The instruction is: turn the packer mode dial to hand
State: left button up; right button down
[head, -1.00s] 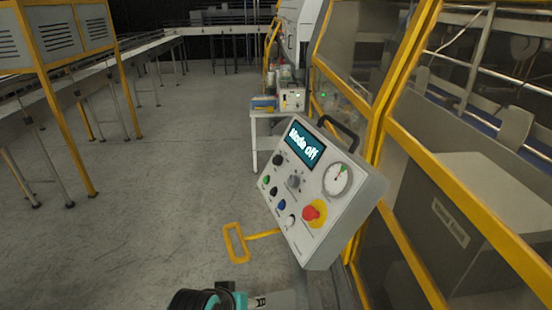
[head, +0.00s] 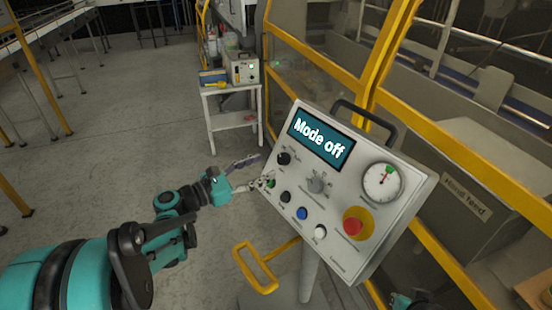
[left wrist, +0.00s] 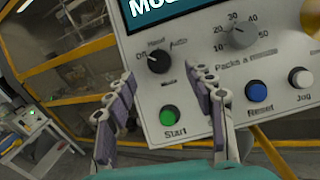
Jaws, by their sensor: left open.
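The control panel (head: 345,235) stands tilted on a post, and its screen (head: 320,138) reads "Mode off". The mode dial (head: 284,158) is a black knob at the panel's left, below the screen. In the left wrist view, the mode dial (left wrist: 158,61) has Off, Hand and Auto marks around it, and its pointer is toward Off. My left gripper (head: 262,171) is open and empty in front of the panel's left side. In the left wrist view its fingers (left wrist: 165,80) are spread below the dial, one either side, apart from it.
Below the mode dial is the green start button (left wrist: 170,116). The speed knob (head: 318,184), blue reset button (head: 302,213), white jog button (head: 320,232) and red emergency stop (head: 353,227) are nearby. A yellow guard frame (head: 315,50) stands behind the panel; floor at left is open.

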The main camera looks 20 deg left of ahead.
aim_at(281, 159)
pick_arm(q)
jog(key=x, duration=0.5)
jog(key=shift+w+a+f, duration=0.1)
jog(key=shift+w, duration=0.05)
jog(key=shift+w+d, duration=0.2)
jog(key=shift+d, duration=0.1)
jog(key=c, duration=1.2)
